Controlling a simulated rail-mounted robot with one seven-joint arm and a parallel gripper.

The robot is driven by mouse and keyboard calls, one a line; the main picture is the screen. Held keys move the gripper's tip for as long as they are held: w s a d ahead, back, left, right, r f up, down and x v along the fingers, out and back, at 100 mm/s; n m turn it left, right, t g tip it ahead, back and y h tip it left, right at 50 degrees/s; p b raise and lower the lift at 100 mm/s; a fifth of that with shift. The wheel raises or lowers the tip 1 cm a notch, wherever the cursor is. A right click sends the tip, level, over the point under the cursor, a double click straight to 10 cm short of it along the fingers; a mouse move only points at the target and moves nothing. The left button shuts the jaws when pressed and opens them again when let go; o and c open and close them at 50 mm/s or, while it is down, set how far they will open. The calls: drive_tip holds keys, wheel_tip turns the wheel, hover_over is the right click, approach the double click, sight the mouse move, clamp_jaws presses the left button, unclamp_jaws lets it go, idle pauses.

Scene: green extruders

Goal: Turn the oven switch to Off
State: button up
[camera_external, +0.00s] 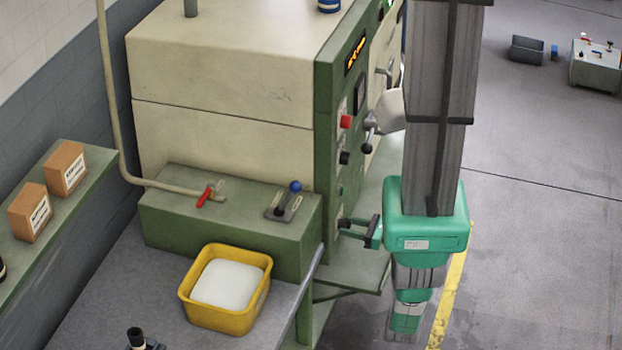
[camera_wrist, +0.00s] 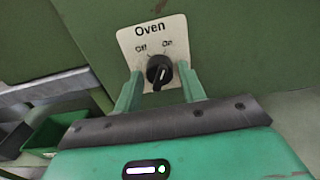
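The oven switch (camera_wrist: 159,72) is a black knob on a white plate (camera_wrist: 152,36) marked "Oven", with "Off" at upper left and "On" at upper right. Its light pointer mark is slanted; I cannot tell surely which label it points to. My gripper (camera_wrist: 161,68) is open, with one green finger on each side of the knob and visible gaps between. Whether the fingertips reach past the knob's face is unclear. In the external view my gripper (camera_external: 352,228) faces the low front of the green panel, and the switch is mostly hidden there.
The green control panel (camera_external: 329,140) carries a red knob (camera_external: 346,122), a black knob (camera_external: 345,158) and a lever (camera_external: 369,140) above my gripper. A green shelf (camera_external: 350,283) lies below. A yellow tub (camera_external: 220,320) stands on the bench at left.

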drive_tip(key=c, duration=0.6)
drive_tip(key=shift+c, duration=0.2)
drive_tip(key=shift+r+n, duration=0.1)
drive_tip(key=shift+n, duration=0.2)
drive_tip(key=shift+w+n+p, duration=0.1)
drive_tip(key=shift+n+p, duration=0.7)
drive_tip(key=shift+n, duration=4.7)
drive_tip(key=o, duration=1)
drive_tip(key=shift+c, duration=0.2)
